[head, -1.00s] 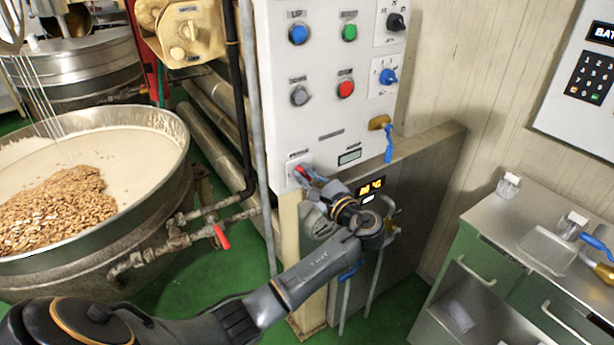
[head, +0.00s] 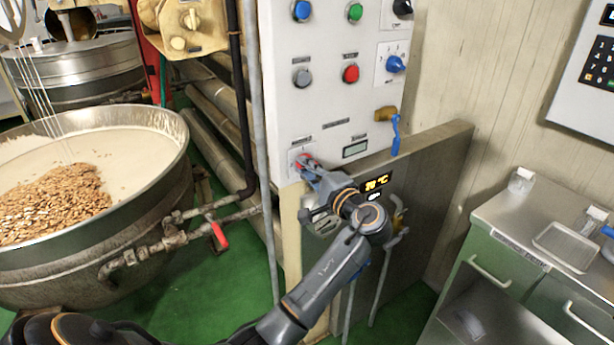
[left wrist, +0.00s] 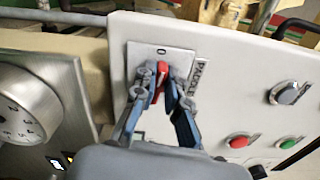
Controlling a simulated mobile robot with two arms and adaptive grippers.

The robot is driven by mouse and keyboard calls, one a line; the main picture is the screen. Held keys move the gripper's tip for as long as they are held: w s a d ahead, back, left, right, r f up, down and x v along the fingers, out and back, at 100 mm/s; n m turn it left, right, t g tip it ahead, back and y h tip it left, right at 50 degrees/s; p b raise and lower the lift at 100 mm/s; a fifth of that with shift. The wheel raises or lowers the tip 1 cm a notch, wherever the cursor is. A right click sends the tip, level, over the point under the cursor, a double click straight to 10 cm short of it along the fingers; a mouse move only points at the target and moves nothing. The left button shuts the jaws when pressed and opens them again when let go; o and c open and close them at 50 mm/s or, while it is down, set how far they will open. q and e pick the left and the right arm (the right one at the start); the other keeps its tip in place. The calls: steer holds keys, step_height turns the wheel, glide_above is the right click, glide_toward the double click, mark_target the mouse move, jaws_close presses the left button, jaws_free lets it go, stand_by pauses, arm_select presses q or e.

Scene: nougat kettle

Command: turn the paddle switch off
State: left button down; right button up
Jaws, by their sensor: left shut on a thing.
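The paddle switch is a red lever on a pale square plate marked 0, low on the left of the white control panel (head: 330,100). The red lever (left wrist: 161,76) shows between my fingers in the left wrist view. In the head view, the switch (head: 304,159) is partly hidden behind my fingers. My left gripper (head: 309,168) reaches it from below right. In the left wrist view the same gripper (left wrist: 160,88) is shut on the lever, one finger on each side. My right gripper is not in view.
Above the switch are blue, green, grey and red buttons (head: 351,74) and a blue knob (head: 395,64). A blue-handled valve (head: 395,136) sticks out at right. A large nougat kettle (head: 160,165) stands at left, and a steel-topped cabinet (head: 500,215) at right.

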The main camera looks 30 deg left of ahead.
arm_select(q)
steer(key=shift+f+n+b, duration=0.25)
steer(key=shift+n+b, duration=0.45)
steer(key=shift+n, duration=0.2)
steer(key=c, duration=1.4)
jaws_free()
steer(key=shift+r, duration=0.1)
steer(key=shift+d, duration=0.1)
steer(key=v, duration=1.2)
